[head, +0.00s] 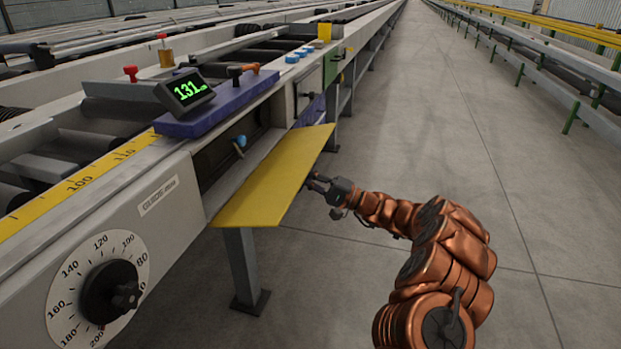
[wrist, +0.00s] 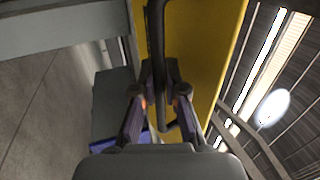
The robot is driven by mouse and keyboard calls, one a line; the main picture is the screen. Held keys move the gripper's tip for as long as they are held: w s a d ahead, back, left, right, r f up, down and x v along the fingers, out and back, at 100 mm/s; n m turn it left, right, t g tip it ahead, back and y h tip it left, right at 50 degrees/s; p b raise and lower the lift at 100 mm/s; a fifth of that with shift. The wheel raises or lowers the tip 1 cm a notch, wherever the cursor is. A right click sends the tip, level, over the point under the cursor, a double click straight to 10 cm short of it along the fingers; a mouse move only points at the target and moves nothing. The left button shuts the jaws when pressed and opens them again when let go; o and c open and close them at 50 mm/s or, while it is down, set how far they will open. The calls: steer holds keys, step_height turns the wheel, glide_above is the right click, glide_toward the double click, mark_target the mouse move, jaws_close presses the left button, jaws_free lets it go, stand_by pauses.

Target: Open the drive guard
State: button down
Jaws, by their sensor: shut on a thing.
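The drive guard (head: 272,184) is a yellow panel on the side of the runout table. It stands out from the frame at a slant, with a dark opening (head: 213,160) behind its upper side. In the wrist view the yellow guard (wrist: 205,55) fills the upper middle, with a dark bar handle (wrist: 156,40) across it. My gripper (head: 316,183) is at the guard's outer edge, and its fingertips are partly hidden there. In the wrist view my gripper (wrist: 159,92) has its fingers closed on the handle.
A blue-topped lever (head: 240,143) shows at the opening. A dial with a black knob (head: 110,290) is at the front left. A table leg (head: 243,265) stands below the guard. The floor (head: 440,120) to the right is clear.

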steer(key=c, duration=1.2)
jaws_free()
steer(key=shift+d, duration=0.15)
steer(key=v, duration=1.1)
steer(key=shift+s+d, duration=0.2)
steer(key=shift+d, duration=0.1)
steer(key=shift+f, duration=0.15)
steer(key=shift+c, duration=0.2)
